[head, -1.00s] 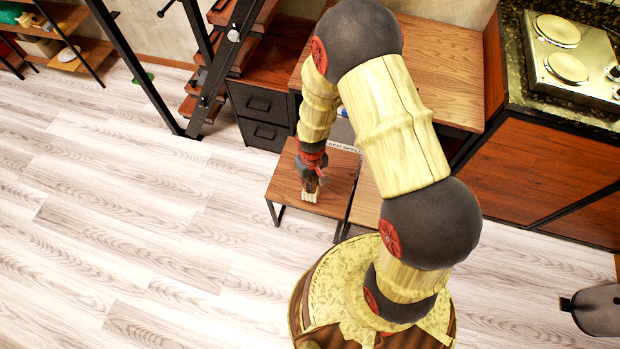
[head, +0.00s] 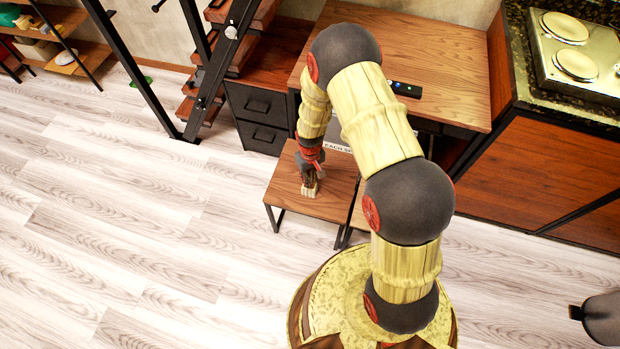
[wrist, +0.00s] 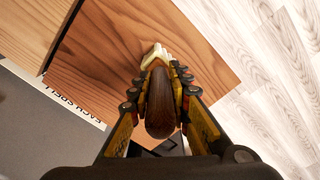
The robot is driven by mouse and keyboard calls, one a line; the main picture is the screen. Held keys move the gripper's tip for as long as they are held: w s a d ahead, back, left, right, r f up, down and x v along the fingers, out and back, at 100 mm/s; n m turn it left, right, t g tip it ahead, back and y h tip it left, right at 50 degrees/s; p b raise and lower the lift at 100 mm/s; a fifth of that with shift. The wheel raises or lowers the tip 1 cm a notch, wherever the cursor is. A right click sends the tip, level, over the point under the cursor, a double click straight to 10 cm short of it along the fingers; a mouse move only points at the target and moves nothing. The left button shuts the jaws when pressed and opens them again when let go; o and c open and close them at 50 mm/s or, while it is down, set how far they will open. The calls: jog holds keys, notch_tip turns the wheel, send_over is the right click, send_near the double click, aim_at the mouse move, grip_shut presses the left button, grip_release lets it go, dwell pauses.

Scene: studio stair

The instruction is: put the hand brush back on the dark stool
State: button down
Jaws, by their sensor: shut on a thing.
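The hand brush (head: 310,190) has a dark brown handle and pale cream bristles. My gripper (head: 309,174) is shut on it, with a finger on each side of the handle in the wrist view. There the handle (wrist: 161,108) points toward the camera and the pale end (wrist: 154,54) points away. The darker, reddish-brown wooden stool (head: 337,183), with black metal legs, lies directly below the brush. Its top (wrist: 200,60) also shows in the wrist view. The bristles are at or just above the stool top; I cannot tell whether they touch.
A lighter wooden stool (head: 358,217) stands close on the right, partly behind my arm. A wooden desk (head: 450,60) bears a small dark device (head: 405,89). A dark drawer unit (head: 262,118) and a stair frame stand behind. Pale floor (head: 130,220) is open to the left.

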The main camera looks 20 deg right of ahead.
jog(key=c, duration=1.7)
grip_release()
jog(key=shift+o, duration=0.2)
notch_tip(320, 180, up, 12)
jog(key=p, duration=0.4)
jog(key=shift+r, duration=0.1)
jog(key=s+r+t, duration=0.1)
jog(key=s+r, duration=0.1)
jog(key=r, duration=1.2)
jog(key=s+r+t, duration=0.2)
jog(key=r, duration=1.1)
jog(key=s+r+m+t, duration=0.1)
jog(key=s+r+t, duration=0.1)
jog(key=s+r, duration=1.3)
jog(key=s, duration=0.2)
jog(key=shift+s+m+t, duration=0.3)
jog(key=shift+s+m, duration=0.05)
jog(key=shift+m, duration=0.05)
